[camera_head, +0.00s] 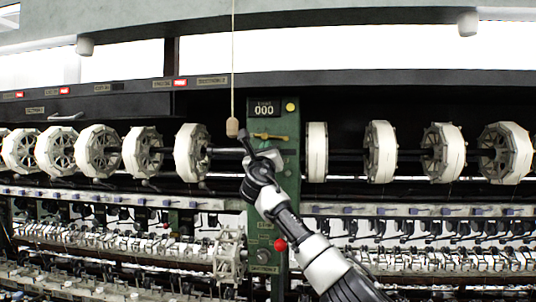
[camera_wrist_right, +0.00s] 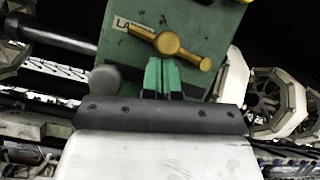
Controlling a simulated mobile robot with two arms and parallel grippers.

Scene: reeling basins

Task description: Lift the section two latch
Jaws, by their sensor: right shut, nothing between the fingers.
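The latch is a brass lever with a round hub (camera_wrist_right: 168,43) on the green post (camera_wrist_right: 205,20). It lies nearly level across the post in the head view (camera_head: 268,136), and slants down to the right in the wrist view. A label partly reading "LA" is beside it. My right gripper (camera_head: 262,160) is just below the latch, in front of the post. In the right wrist view its fingers (camera_wrist_right: 162,72) are together and empty, their tips close below the hub. I cannot tell whether they touch it. My left gripper is not in view.
A counter reading 000 (camera_head: 264,109) sits above the latch. A cord with a wooden pull (camera_head: 232,127) hangs just left of the post. White reels (camera_head: 191,152) line a shaft on both sides. A red knob (camera_head: 280,244) shows lower, beside my arm.

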